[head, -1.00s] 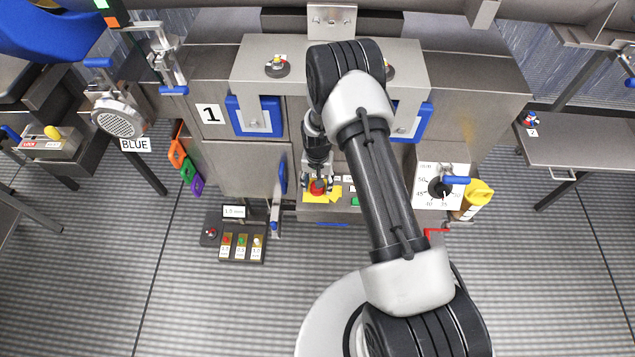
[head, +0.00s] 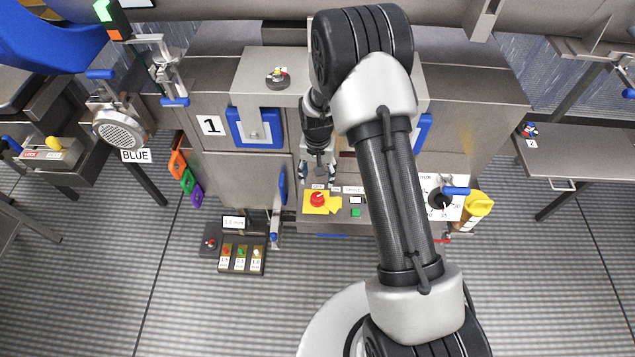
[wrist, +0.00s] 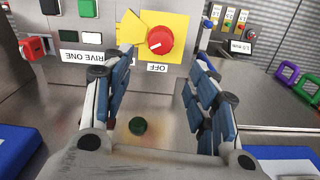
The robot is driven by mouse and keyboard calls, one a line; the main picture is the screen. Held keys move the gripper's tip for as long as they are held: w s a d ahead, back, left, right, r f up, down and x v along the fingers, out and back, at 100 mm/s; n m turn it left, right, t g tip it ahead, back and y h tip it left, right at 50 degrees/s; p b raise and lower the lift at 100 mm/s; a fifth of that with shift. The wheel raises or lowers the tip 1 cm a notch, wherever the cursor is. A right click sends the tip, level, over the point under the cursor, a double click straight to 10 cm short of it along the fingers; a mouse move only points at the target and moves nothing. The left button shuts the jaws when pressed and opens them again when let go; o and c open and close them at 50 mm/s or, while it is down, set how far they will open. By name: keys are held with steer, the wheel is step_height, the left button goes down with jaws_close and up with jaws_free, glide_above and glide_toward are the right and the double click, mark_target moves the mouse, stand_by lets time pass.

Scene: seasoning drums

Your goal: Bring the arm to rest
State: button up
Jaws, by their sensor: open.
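My gripper (head: 318,172) is open and empty in front of the cabinet marked 1. In the head view it hangs just above and behind the red knob (head: 317,199) on its yellow plate, apart from it. The red knob also shows beyond the fingers in the wrist view (wrist: 159,40). My arm hides part of the cabinet's right side.
A green button (head: 355,212) sits right of the knob. A dial panel (head: 441,198) and a yellow bottle (head: 477,207) stand to the right. A small control box (head: 240,258) lies at lower left. The grey floor in front is largely clear.

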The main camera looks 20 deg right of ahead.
steer(key=shift+r, duration=0.45)
steer(key=s+r+n+t, duration=0.1)
steer(key=s+r, duration=0.3)
steer(key=r, duration=0.8)
steer(key=s+r+n+t, duration=0.1)
steer(key=s+r, duration=0.2)
steer(key=r, duration=0.9)
steer(key=s+r+n+t, duration=0.1)
steer(key=s+r, duration=0.4)
steer(key=s, duration=0.5)
steer(key=s+r+n+t, duration=0.1)
steer(key=s+r, duration=0.3)
steer(key=s, duration=0.7)
steer(key=shift+s+a+r+n+t, duration=0.15)
steer(key=shift+a+r+n+t, duration=0.15)
steer(key=shift+r+n, duration=0.15)
steer(key=shift+c, duration=0.3)
